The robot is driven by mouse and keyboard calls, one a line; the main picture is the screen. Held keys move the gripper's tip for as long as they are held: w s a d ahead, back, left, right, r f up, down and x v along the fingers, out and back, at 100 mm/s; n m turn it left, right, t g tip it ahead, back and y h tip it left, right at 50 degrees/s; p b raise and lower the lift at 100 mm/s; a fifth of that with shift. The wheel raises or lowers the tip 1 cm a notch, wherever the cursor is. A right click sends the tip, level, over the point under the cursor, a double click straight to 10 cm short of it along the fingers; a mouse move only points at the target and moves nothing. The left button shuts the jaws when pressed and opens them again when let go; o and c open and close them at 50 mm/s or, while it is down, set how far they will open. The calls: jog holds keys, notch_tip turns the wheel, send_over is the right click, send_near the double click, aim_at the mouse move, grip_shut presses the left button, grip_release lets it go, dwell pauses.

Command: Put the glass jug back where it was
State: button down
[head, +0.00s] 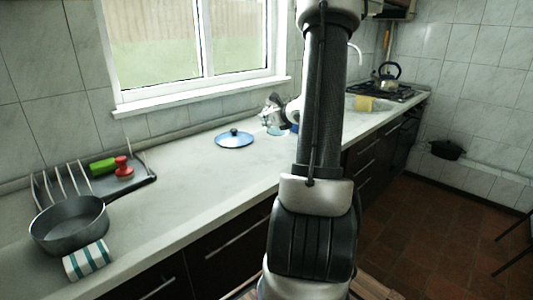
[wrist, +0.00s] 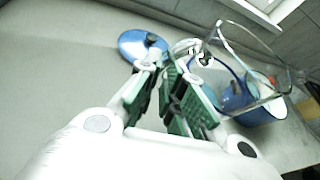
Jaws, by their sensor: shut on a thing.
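The clear glass jug (wrist: 270,62) is in the right half of the wrist view, tilted in the picture. Its handle side is at my gripper (wrist: 172,68), whose green-padded fingers are shut on it. The exact grip is partly hidden by the fingers. In the head view, my gripper (head: 271,104) is over the far part of the counter, left of my arm, with the jug (head: 275,127) showing faintly below it. I cannot tell whether the jug's base touches the counter.
A blue lid (head: 234,139) lies left of the jug on the counter (head: 190,190). A blue pot (wrist: 262,112) shows behind the jug. A grey pan (head: 68,226), striped cloth (head: 87,260) and dish rack (head: 135,180) are at left. The counter's middle is clear.

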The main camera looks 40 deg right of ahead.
notch_tip(320, 180, down, 9)
jog(key=shift+d+f, duration=0.15)
dwell(0.4)
jog(key=c, duration=2)
grip_release()
jog(key=shift+f, duration=0.2)
jog(key=o, duration=0.5)
jog(key=shift+c, duration=0.2)
jog(key=shift+r, duration=0.1)
